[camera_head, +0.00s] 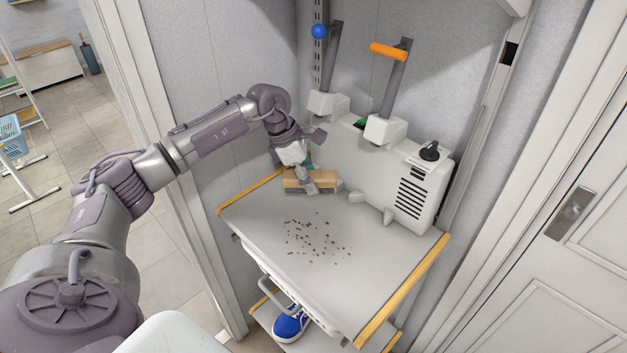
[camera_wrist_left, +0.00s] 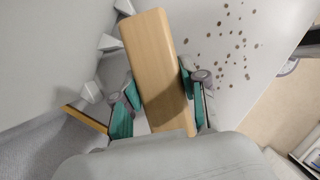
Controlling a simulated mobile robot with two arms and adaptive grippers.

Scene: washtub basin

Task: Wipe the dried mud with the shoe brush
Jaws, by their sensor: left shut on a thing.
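The shoe brush (camera_head: 322,179) has a light wooden back and sits at the back left of the grey work surface (camera_head: 350,285). My left gripper (camera_head: 305,177) is shut on it, with one finger on each side of the wood. In the left wrist view the brush (camera_wrist_left: 155,65) lies between the green finger pads of the gripper (camera_wrist_left: 155,97). Its bristles are mostly hidden, and I cannot tell if they touch the surface. The dried mud (camera_head: 316,241) is a scatter of small dark brown spots in front of the brush. The spots (camera_wrist_left: 232,42) show beside the brush in the wrist view. My right gripper is not in view.
A white machine (camera_head: 405,185) with two levers, one blue-knobbed (camera_head: 319,31) and one orange-handled (camera_head: 389,51), stands behind the surface. Yellow strips (camera_head: 403,291) edge its sides. A blue shoe (camera_head: 289,325) is on a lower shelf. The surface's front right is clear.

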